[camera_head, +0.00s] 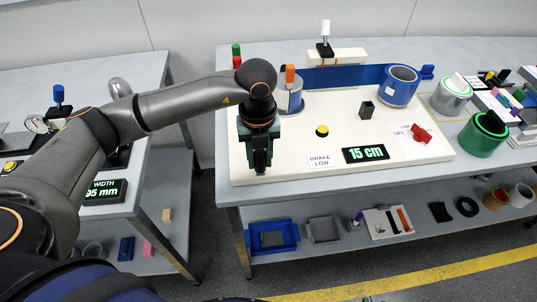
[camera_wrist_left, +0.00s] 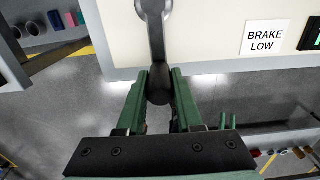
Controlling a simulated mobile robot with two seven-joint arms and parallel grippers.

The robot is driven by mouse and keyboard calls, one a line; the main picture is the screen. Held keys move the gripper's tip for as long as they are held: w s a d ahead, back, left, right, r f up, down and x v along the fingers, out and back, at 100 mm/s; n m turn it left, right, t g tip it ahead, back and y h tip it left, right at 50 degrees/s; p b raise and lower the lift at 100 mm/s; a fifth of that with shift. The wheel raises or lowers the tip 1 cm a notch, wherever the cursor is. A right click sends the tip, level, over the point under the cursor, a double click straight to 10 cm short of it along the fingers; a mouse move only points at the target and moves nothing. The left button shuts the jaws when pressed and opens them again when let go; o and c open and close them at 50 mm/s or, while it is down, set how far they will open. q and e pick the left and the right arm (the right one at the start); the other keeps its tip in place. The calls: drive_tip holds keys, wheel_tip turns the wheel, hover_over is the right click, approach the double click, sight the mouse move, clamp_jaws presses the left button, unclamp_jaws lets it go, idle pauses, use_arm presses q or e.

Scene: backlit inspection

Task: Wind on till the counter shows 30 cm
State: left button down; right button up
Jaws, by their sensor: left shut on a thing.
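The counter (camera_head: 366,154) on the front of the cream base (camera_head: 345,180) reads 15 cm. A blue web (camera_head: 340,76) runs between the grey reel (camera_head: 296,100) at the left and the blue roll (camera_head: 399,88) at the right. My left gripper (camera_head: 262,165) is at the base's front left corner, pointing down. In the left wrist view, its green fingers (camera_wrist_left: 160,78) are shut around the end of a dark grey crank (camera_wrist_left: 156,35). In the head view the gripper hides the crank. My right gripper is not in view.
A label (camera_head: 320,160) reads BRAKE LOW. A yellow button (camera_head: 322,131), a dark square post (camera_head: 367,110) and a red knob (camera_head: 421,133) sit on the base. The lower shelf holds trays.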

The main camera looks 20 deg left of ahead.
use_arm(q)
drive_tip(key=shift+s+a, duration=0.25)
drive_tip(key=shift+a, duration=0.35)
drive_tip(key=shift+s+a+b, duration=0.15)
drive_tip(key=shift+a, duration=0.65)
drive_tip(key=shift+s+a+b, duration=0.1)
drive_tip(key=shift+a+b, duration=0.05)
drive_tip(key=shift+a, duration=0.65)
drive_tip(key=shift+w+a+b, duration=0.2)
drive_tip(key=shift+a+b, duration=0.05)
drive_tip(key=shift+a, duration=0.5)
drive_tip(key=shift+w+a+b, duration=0.15)
drive_tip(key=shift+a+b, duration=0.05)
drive_tip(key=shift+a, duration=0.55)
drive_tip(key=shift+w, duration=0.1)
